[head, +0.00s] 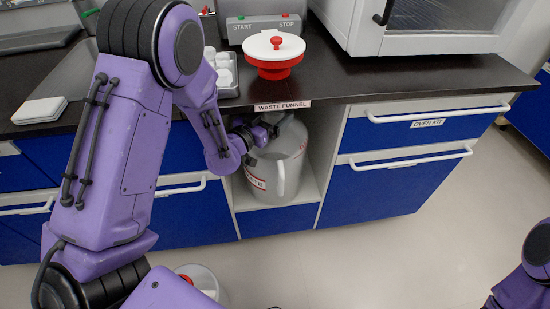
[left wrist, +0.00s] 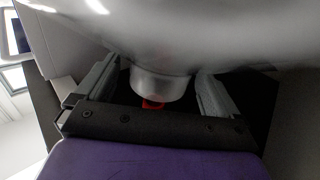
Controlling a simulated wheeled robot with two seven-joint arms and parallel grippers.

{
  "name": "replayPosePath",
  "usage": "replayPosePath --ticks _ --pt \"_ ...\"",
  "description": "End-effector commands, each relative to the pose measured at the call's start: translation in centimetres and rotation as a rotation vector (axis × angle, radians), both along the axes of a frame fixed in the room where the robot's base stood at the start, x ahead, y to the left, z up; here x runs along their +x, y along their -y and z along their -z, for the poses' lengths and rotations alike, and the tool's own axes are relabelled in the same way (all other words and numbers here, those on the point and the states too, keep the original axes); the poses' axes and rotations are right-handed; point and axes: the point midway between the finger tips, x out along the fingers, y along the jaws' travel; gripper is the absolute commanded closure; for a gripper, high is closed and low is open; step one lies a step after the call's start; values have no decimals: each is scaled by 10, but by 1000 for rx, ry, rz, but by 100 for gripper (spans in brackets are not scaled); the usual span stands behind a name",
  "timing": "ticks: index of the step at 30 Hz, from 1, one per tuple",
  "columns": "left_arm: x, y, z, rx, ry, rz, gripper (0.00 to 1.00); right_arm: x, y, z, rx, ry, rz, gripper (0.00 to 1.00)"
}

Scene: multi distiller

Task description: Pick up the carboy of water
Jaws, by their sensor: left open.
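A translucent grey-white carboy (head: 283,175) with a handle and partly hidden red lettering stands upright in the open cubby under the counter. My left gripper (head: 264,133) is at its top. In the left wrist view, my open left gripper (left wrist: 155,92) has one finger on each side of the carboy's neck (left wrist: 158,84), with gaps showing. A small red part shows below the neck. The carboy's body (left wrist: 190,30) fills the top of that view. Another pale container (head: 202,277) is on the floor, mostly hidden by my arm. My right gripper is out of view; only part of that arm shows.
The cubby has a panel on its right and the counter above, edged with a "WASTE FUNNEL" label (head: 282,106). A red and white funnel (head: 274,52) sits on the counter. Blue drawers (head: 400,190) with white handles stand to the right. The floor (head: 400,265) there is clear.

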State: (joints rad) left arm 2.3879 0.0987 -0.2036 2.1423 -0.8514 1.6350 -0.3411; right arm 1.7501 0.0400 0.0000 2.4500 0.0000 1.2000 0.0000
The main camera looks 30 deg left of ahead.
Motion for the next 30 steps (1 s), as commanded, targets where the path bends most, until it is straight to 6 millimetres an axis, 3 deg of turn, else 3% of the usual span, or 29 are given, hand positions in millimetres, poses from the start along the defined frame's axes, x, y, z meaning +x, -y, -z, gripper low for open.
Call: replayPosePath --ticks 2,3,9,11,12,30 --pt "0 0 0 0 0 0 4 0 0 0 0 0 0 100" --pt "0 0 0 0 0 0 11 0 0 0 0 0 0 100" --pt "-1 0 0 0 0 -1 76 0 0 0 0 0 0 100" --pt "-1 0 0 0 0 -1 96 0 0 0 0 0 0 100" --pt "-1 0 0 0 0 -1 100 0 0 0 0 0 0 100" --pt "2 10 -11 -4 14 10 100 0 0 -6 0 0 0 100"
